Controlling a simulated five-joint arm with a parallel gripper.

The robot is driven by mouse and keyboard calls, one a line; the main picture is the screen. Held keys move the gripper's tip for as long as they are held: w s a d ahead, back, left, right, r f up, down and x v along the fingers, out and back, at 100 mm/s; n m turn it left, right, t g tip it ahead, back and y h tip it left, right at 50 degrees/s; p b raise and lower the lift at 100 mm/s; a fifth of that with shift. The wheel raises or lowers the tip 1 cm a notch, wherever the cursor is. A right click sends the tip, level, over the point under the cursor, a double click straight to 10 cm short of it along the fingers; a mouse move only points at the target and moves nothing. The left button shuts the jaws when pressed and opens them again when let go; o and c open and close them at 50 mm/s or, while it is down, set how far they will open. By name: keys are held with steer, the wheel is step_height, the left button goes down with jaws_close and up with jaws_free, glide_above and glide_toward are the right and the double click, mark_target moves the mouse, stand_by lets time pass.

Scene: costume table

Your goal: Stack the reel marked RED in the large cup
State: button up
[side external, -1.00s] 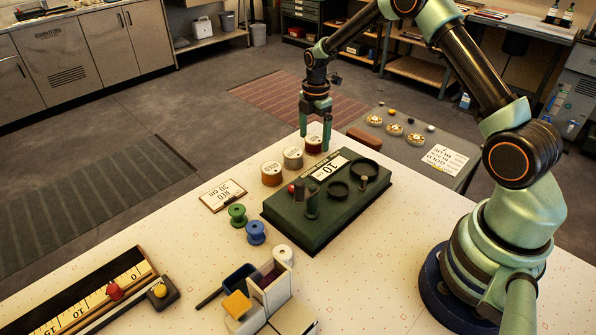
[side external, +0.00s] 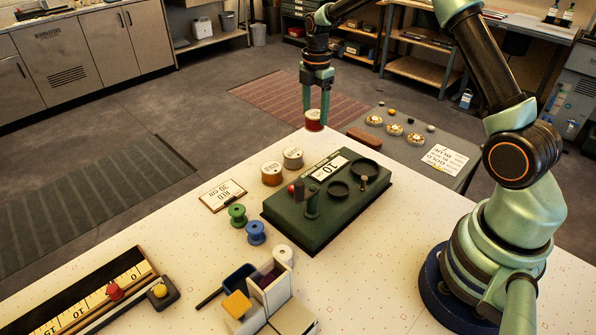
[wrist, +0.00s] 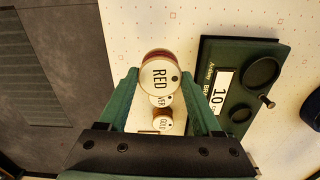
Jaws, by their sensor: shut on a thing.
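The reel marked RED (side external: 313,120) is held between the fingers of my gripper (side external: 315,108), lifted above the table's far edge. In the wrist view the RED label (wrist: 160,78) faces the camera between the two green fingers. The large cup is the wider of two dark round cups on the green block; it (side external: 366,169) lies to the right of and nearer than the held reel. It also shows in the wrist view (wrist: 262,73). The smaller cup (side external: 339,188) sits beside it. My gripper is not over either cup.
The green block (side external: 322,222) carries a 10 label, a knobbed post and a short cylinder. Two other labelled reels, silver (side external: 293,157) and gold (side external: 271,173), stand left of it. Green (side external: 237,215) and blue (side external: 256,232) spools stand nearer. A brown bar (side external: 364,139) lies at the right.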

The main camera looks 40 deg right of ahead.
step_height(320, 180, up, 12)
step_height(320, 180, up, 5)
glide_above(364, 170)
steer(key=shift+m, duration=0.4)
step_height(364, 170, down, 19)
steer(key=shift+d, duration=0.1)
steer(key=shift+f, duration=0.1)
steer(key=shift+f, duration=0.2)
steer(key=o, duration=1.4)
